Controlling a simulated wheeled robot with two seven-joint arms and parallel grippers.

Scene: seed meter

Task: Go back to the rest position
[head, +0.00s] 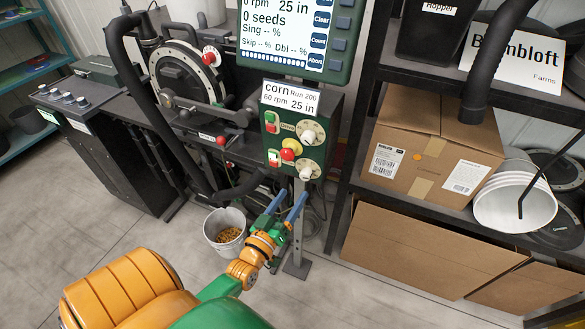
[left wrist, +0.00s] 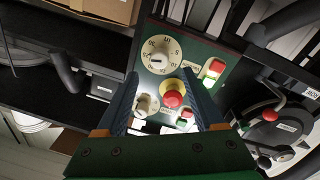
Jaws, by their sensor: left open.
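My left gripper (head: 287,207) is open and empty in the head view, its two blue fingers apart, just below the green control box (head: 327,118). In the left wrist view the fingers (left wrist: 163,92) frame the red stop button (left wrist: 172,99) on its yellow base, with a gap to the panel that I cannot judge. The box carries two white dials (head: 310,134), the red button (head: 288,154) and red-and-green switches (head: 271,122). My right gripper is not in view.
A screen (head: 299,35) stands above the box. A seed meter with a round disc (head: 187,80) is at the left. A bucket of corn (head: 226,232) stands on the floor beside my left gripper. Shelves with a cardboard box (head: 430,150) are at the right. Front floor (head: 330,290) is clear.

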